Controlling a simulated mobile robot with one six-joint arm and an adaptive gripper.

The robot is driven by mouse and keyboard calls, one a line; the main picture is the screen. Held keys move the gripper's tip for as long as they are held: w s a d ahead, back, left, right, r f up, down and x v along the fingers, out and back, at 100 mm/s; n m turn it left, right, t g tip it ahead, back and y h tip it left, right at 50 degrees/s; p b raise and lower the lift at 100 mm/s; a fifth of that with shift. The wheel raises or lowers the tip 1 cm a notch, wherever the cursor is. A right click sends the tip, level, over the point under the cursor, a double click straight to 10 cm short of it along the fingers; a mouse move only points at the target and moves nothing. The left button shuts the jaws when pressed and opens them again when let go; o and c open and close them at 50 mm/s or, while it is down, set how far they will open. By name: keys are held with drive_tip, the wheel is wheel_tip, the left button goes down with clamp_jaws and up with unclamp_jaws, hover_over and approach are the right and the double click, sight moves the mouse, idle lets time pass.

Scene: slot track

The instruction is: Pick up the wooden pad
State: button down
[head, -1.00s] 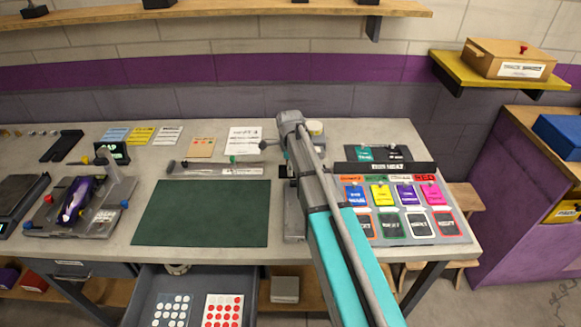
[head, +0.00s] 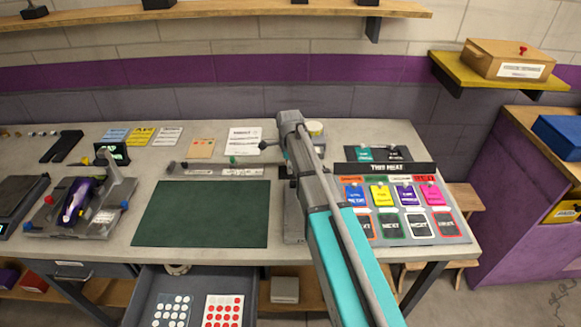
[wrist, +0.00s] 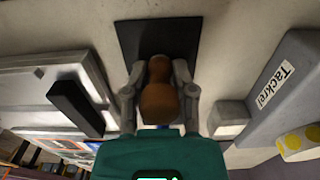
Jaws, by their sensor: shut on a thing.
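In the wrist view, a brown rounded wooden piece (wrist: 158,100), which looks like the wooden pad's handle, stands between the fingers of my gripper (wrist: 159,72). The fingers are closed on it from both sides. A dark square (wrist: 130,40) lies just beyond it on the pale bench top; I cannot tell whether the piece touches it. In the head view my arm covers the pad and the fingers.
A grey box labelled "Tackrel" (wrist: 285,85) and a yellow roll (wrist: 292,143) stand close on the right in the wrist view. A dark block (wrist: 75,107) is at left. The head view shows a green mat (head: 203,213), a card board (head: 455,239) and an open drawer (head: 200,283).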

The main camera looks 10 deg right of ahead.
drive_tip(key=shift+r+p, duration=1.1)
drive_tip(key=shift+r, duration=0.15)
drive_tip(key=s+a+r+p, duration=0.1)
drive_tip(key=s+r+p, duration=0.9)
drive_tip(key=s, duration=0.4)
drive_tip(key=shift+r, duration=0.15)
drive_tip(key=shift+a, duration=0.1)
